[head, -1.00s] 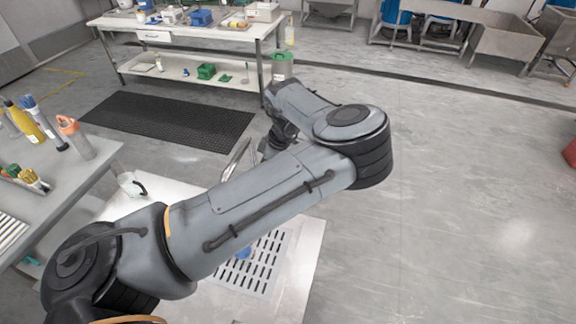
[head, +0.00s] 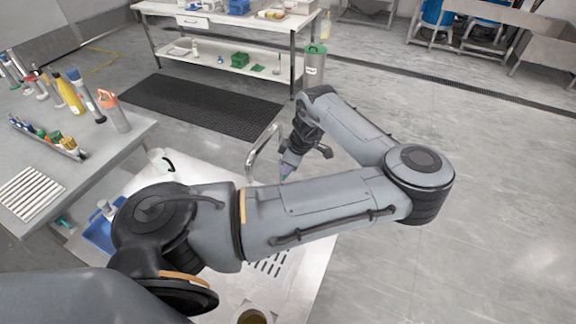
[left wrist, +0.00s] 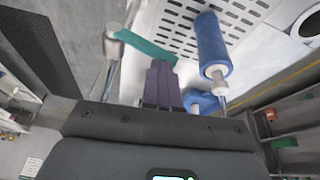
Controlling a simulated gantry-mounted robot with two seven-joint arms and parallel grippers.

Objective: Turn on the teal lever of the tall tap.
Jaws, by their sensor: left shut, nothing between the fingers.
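The tall tap (head: 252,158) is a chrome loop rising from the white sink counter in the head view. Its teal lever (left wrist: 145,45) shows in the left wrist view, running from a round metal pivot at left to near my fingertips. My left gripper (left wrist: 161,68) is shut and empty, with purple fingers. The fingertips overlap the lever's right end in the picture; I cannot tell if they touch. In the head view my left gripper (head: 288,170) is just right of the tap, and my arm hides the tap's base. My right gripper is not in view.
In the left wrist view a blue spray handle (left wrist: 211,45) stands right of the fingers, near a slotted drain plate (left wrist: 178,25). A grey table (head: 100,140) with bottles and tools is at left. A black mat (head: 200,105) lies on the floor behind. Floor at right is clear.

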